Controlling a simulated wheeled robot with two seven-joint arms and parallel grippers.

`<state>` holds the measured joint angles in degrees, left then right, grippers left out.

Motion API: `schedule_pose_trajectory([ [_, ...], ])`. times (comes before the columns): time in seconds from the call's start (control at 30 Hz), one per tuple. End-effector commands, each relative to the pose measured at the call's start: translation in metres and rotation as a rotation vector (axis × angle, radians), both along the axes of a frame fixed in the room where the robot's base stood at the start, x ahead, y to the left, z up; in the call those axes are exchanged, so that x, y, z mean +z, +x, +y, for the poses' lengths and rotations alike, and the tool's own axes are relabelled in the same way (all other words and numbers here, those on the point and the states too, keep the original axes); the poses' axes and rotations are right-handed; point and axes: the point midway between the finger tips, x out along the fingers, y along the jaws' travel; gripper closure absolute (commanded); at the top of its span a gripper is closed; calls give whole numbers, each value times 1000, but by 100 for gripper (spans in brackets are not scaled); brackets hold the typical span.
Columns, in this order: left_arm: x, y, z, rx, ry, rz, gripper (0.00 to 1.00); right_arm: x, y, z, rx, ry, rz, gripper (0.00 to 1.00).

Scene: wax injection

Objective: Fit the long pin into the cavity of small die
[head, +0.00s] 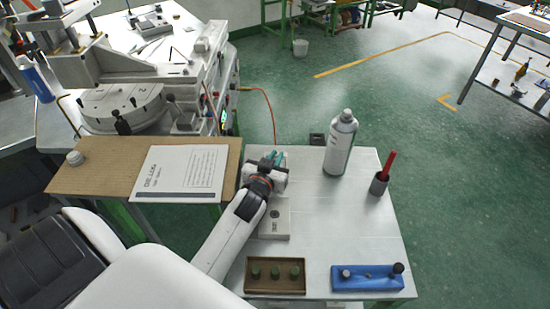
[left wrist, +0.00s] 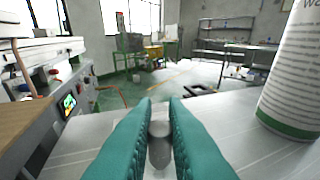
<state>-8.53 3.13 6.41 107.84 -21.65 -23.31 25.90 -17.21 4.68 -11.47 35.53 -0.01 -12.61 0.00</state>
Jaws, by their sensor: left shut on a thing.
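My left gripper (head: 275,159) is over the back left part of the white table, with its teal fingers pointing away from me. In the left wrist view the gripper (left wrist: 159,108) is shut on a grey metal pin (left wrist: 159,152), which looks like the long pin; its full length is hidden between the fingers. A grey block with a dark hole and a label, which seems to be the small die (head: 276,226), lies on the table nearer to me than the gripper. My forearm partly covers its left side. The pin is apart from it. My right gripper is not in view.
A blue holder (head: 350,284) with a grey pin and a black knob stands at the front right. A brown tray (head: 275,290) holds 3 green pieces. A spray bottle (head: 340,143) and a cup with a red stick (head: 379,184) stand right. The table's middle is clear.

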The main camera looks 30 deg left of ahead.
Motion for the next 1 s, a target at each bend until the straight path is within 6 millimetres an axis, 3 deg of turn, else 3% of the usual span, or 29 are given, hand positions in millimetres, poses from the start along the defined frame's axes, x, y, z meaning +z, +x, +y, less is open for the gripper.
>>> schedule_pose_trajectory([
  [0.6,-17,0,0,0,0,1,100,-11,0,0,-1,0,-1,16],
  [0.63,-17,0,0,0,0,1,86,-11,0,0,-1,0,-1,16],
  [0.77,-17,0,0,0,-1,3,65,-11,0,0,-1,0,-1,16],
  [1.0,-18,-1,0,0,-2,6,62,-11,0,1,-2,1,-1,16],
])
